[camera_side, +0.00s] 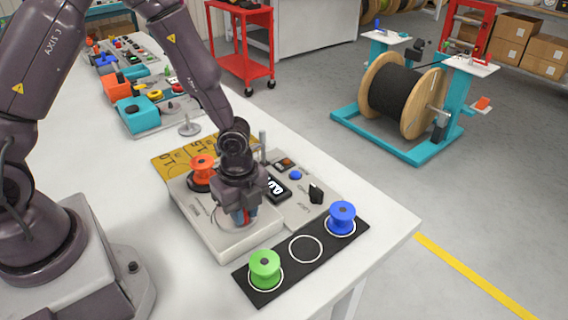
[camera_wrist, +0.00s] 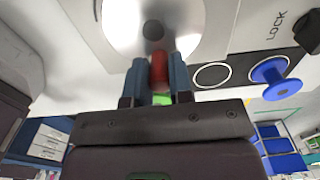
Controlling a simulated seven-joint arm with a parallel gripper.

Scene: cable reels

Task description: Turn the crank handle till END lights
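The winder (camera_side: 235,244) is a pale box on the white table. In the wrist view, the red crank handle (camera_wrist: 159,70) stands between my gripper's blue-grey fingers (camera_wrist: 160,75), which press close on both sides. The handle is near the edge of a bright white disc (camera_wrist: 185,25) with a dark hub. In the side view my gripper (camera_side: 243,217) points down over the front of the winder and mostly hides the crank. A small display (camera_side: 276,187) shows pale digits, partly covered by my wrist. I cannot make out a lit END lamp.
A red-orange spool (camera_side: 202,168) sits at the winder's back left. A green spool (camera_side: 265,268) and a blue spool (camera_side: 341,217) stand on a black strip (camera_side: 284,272), with an empty ring between them. A black LOCK knob (camera_side: 316,193) and blue button (camera_side: 295,175) are on the panel.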

